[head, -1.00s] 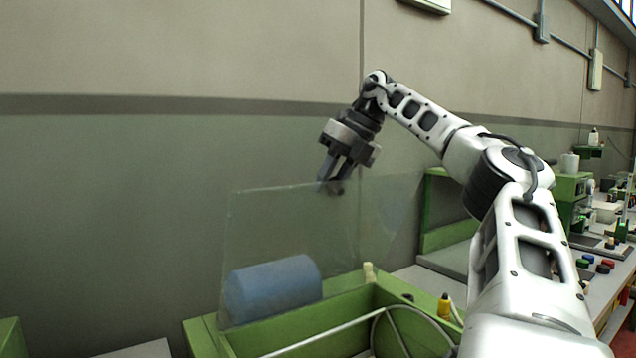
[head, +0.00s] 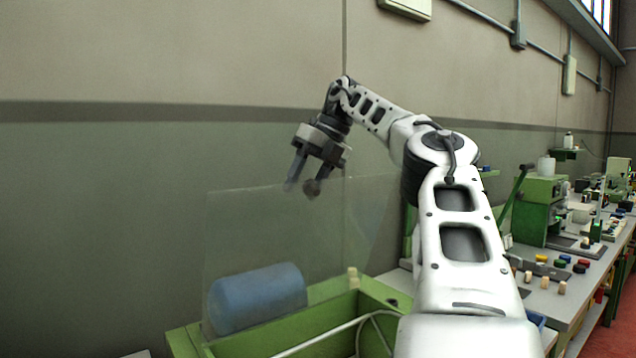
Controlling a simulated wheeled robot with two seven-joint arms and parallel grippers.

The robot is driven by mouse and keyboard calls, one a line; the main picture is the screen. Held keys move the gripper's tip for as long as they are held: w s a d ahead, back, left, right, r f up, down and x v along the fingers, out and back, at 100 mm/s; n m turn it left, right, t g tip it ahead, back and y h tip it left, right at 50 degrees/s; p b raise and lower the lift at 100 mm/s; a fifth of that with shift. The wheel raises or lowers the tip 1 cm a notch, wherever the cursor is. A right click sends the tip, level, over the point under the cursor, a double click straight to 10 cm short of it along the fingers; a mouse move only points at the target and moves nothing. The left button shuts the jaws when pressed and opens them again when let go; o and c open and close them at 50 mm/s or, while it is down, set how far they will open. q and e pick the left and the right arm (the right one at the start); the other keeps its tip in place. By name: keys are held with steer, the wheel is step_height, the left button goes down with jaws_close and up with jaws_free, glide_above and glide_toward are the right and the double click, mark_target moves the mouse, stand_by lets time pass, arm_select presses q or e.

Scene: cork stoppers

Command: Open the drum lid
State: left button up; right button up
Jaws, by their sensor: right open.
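A clear, see-through lid panel (head: 245,228) stands up steeply over a green box-shaped housing (head: 374,292). A blue drum (head: 258,297) lies on its side and shows through the panel. My right gripper (head: 301,187) is at the top edge of the panel, fingers pointing down and spread apart. A small dark round piece shows at one fingertip; I cannot tell whether it belongs to the panel. I cannot tell whether the fingers touch the panel. My left gripper is out of view.
A pale hose or rod (head: 325,335) crosses the housing front. A cork-coloured stopper shape (head: 353,277) stands at its back edge. On the right, a long bench (head: 566,300) holds a green machine (head: 540,205) and several small coloured pieces.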

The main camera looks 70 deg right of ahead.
mark_target(367, 177)
steer(key=shift+o, duration=0.4)
steer(key=s+d, duration=0.1)
steer(key=s, duration=0.1)
steer(key=s+d+r, duration=0.1)
steer(key=s, duration=0.1)
steer(key=s+d, duration=0.1)
steer(key=s, duration=0.1)
steer(key=shift+s+r, duration=0.1)
steer(key=shift+r, duration=0.05)
steer(key=s+d, duration=0.1)
steer(key=s, duration=0.1)
steer(key=s+d+f, duration=0.1)
steer(key=s+d, duration=0.1)
steer(key=shift+s, duration=0.15)
steer(key=shift+c, duration=0.4)
steer(key=shift+s+a+r, duration=0.1)
steer(key=shift+a+r, duration=0.1)
steer(key=shift+r, duration=0.05)
steer(key=shift+s+d, duration=0.15)
steer(key=shift+s, duration=0.05)
steer(key=shift+r, duration=0.1)
steer(key=shift+c, duration=0.2)
